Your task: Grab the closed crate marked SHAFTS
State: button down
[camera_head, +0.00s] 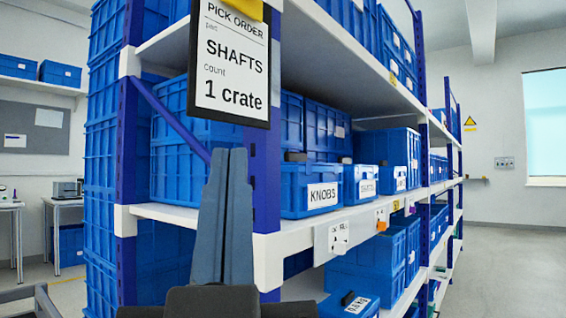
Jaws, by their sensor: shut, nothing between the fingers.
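The pick order card (231,60) hangs at the near rack post and reads SHAFTS, 1 crate. On the middle shelf stands a blue crate marked KNOBS (310,190). Just behind it to the right is a smaller blue crate (361,174) whose white label is small and may read SHAFTS. A third labelled blue crate (399,176) stands farther along; its label is unreadable. I cannot tell which of these crates are closed. My gripper (231,152) points up in front of the near rack post, left of the crates. Its fingers are together and empty.
The white middle shelf edge (267,262) and blue post stand close behind my gripper. Larger blue crates fill the shelf behind. Below, a crate (350,303) carries a label with a weight. An orange item (382,225) hangs at the shelf edge. Open floor lies at right.

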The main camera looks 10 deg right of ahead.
aim_at(360, 183)
jog(key=l+u, duration=0.25)
jog(key=l, duration=1.4)
jog(key=l+u, duration=0.25)
jog(key=l, duration=1.4)
